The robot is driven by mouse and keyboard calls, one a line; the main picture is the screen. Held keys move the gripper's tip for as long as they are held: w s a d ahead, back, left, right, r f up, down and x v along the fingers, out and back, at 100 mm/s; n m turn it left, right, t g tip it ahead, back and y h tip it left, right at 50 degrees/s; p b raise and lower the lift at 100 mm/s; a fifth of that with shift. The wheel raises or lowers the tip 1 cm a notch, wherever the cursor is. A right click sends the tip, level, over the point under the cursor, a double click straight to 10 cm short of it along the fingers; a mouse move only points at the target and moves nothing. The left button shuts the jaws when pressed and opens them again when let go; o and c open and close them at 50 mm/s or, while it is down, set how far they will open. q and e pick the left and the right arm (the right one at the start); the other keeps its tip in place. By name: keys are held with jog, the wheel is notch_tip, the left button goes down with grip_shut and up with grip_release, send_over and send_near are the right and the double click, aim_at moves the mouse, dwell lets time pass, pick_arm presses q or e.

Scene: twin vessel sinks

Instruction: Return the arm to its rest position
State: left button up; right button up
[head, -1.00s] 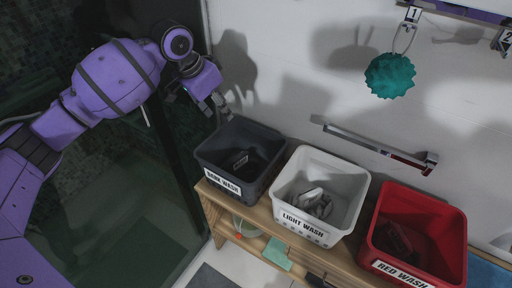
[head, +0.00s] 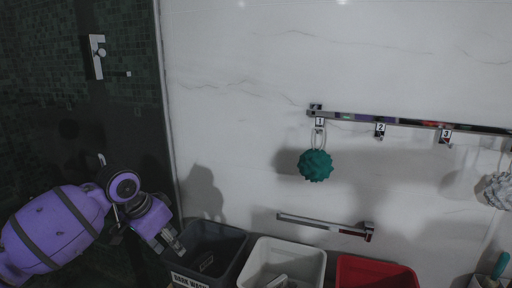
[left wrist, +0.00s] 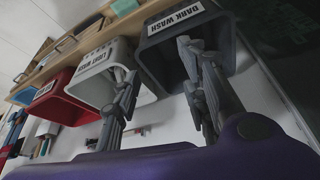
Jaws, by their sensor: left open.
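My left arm comes in from the left in the head view, bent, with its left gripper (head: 176,244) at the left side of the dark grey bin marked DARK WASH (head: 228,243). In the left wrist view the two fingers of the left gripper (left wrist: 160,60) stand apart with nothing between them. The DARK WASH bin (left wrist: 158,55) is beyond the fingers there. The gripper looks open and empty. My right arm and gripper are not in view.
A white bin (head: 255,255) and a red bin (head: 375,272) stand right of the dark one. A towel bar (head: 320,225) and a hook rail (head: 420,123) with a teal sponge ball (head: 315,165) are on the wall. A dark glass panel (head: 135,130) is at left.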

pick_arm(q)
jog(key=w+d+t+h, duration=0.1)
jog(key=w+d+t, duration=0.4)
jog(key=w, duration=0.2)
jog(key=s+d+f+t+h+p, duration=0.1)
jog(key=s+d+f+t+p, duration=0.15)
jog(key=s+f, duration=0.95)
jog(key=s+a+f+n+g+y, duration=0.1)
jog(key=s+f, duration=0.5)
jog(key=s, duration=0.6)
jog(key=s+a+f+n+y, duration=0.1)
jog(key=s+f, duration=0.5)
jog(key=s, duration=0.6)
jog(key=s+a+f+n+g+y, duration=0.1)
jog(key=s+f+n, duration=0.3)
jog(key=s, duration=0.9)
notch_tip(320, 180, down, 3)
jog(key=shift+a+f+n+g+y+p, duration=0.1)
jog(key=shift+a+n+g+y+p, duration=0.3)
jog(key=shift+a+y, duration=0.3)
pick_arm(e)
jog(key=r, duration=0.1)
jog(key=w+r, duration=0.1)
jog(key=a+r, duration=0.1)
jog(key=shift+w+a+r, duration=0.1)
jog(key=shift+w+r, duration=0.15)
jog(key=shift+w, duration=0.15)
